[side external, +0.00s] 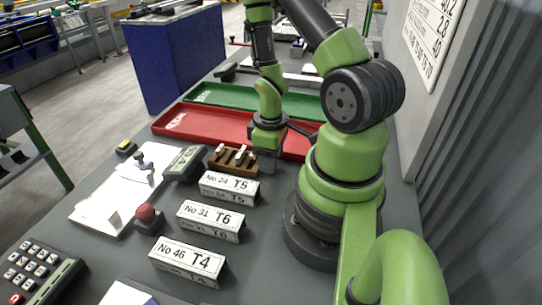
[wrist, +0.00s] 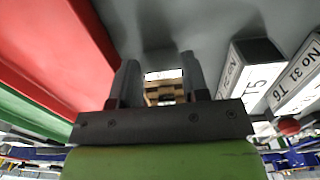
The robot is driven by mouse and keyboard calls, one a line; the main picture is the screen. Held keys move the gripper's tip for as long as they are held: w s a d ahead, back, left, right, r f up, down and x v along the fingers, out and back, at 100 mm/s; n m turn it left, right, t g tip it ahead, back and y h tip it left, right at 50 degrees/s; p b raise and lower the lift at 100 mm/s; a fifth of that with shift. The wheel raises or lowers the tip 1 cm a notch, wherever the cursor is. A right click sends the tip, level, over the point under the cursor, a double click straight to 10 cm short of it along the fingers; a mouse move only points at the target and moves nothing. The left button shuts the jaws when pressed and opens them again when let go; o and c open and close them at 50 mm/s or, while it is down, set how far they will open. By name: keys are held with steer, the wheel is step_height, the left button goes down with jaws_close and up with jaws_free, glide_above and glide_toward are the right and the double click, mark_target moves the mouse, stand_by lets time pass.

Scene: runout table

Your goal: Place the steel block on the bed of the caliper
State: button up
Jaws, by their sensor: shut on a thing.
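My gripper (side external: 267,158) points down at the right end of a small brown wooden rack (side external: 232,169). It is shut on the steel block; in the wrist view a pale face, apparently the block (wrist: 164,75), shows between the two fingers (wrist: 160,80). In the side view my fingers hide the block. The rack also shows between the fingers in the wrist view (wrist: 164,96), and several light pieces stand in it in the side view. What looks like the caliper (side external: 143,163), a small grey device, stands on a white plate (side external: 110,196) at the left; its bed is not clear.
A grey readout box (side external: 185,163) stands between plate and rack. A red button (side external: 147,217) stands near the plate. Red (side external: 205,122) and green (side external: 218,95) trays lie behind.

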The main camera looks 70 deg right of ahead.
steer(key=o, duration=0.9)
steer(key=shift+f, duration=0.1)
steer(key=shift+o, duration=0.2)
step_height(320, 180, up, 12)
steer(key=w+a+r+m+t, duration=0.2)
steer(key=a+r+t, duration=0.3)
steer(key=a+r, duration=0.6)
step_height(320, 180, up, 3)
steer(key=shift+r+m+t, duration=0.1)
steer(key=shift+m+t, duration=0.2)
steer(key=shift+m, duration=0.2)
steer(key=s+a+r+y, duration=0.1)
steer(key=s+a+r+m+t+y, duration=0.1)
steer(key=a+r, duration=0.1)
steer(key=shift+s+a+t, duration=0.2)
steer(key=shift+a+t, duration=0.05)
steer(key=shift+t, duration=0.05)
steer(key=shift+c, duration=0.8)
steer(key=shift+s+a+r, duration=0.15)
steer(key=c, duration=0.7)
